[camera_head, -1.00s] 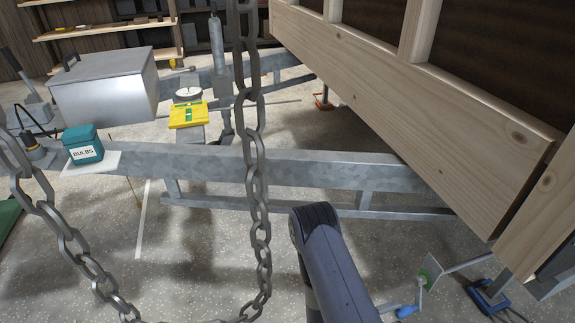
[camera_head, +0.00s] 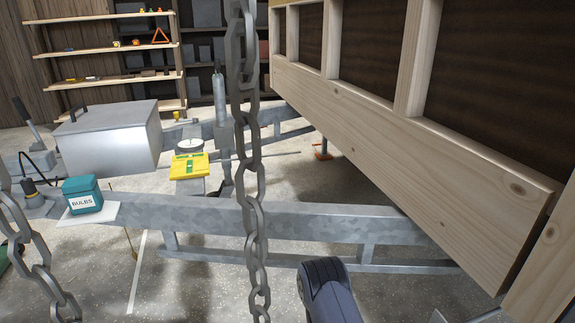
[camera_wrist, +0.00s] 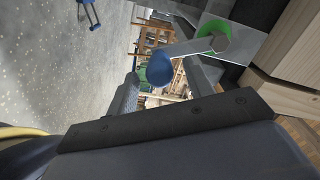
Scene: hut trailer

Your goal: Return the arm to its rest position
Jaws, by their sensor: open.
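My gripper (camera_wrist: 162,72) shows in the wrist view, with its two grey fingers apart and nothing visibly held between them. The blue knob of a crank handle (camera_wrist: 159,71) appears in line with the gap between the fingers; I cannot tell how far beyond them it is. The crank's arm runs to a green ring (camera_wrist: 214,38) on a pale plate. In the head view only a dark link of my arm (camera_head: 330,290) shows at the bottom edge; the gripper is outside that picture.
A wooden-framed hut wall (camera_head: 400,150) fills the right side. A galvanised trailer beam (camera_head: 330,222) crosses the middle, and a hanging chain (camera_head: 250,180) is close in front. A teal BULBS box (camera_head: 82,196), a yellow case (camera_head: 188,167) and a metal box (camera_head: 110,140) are at left.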

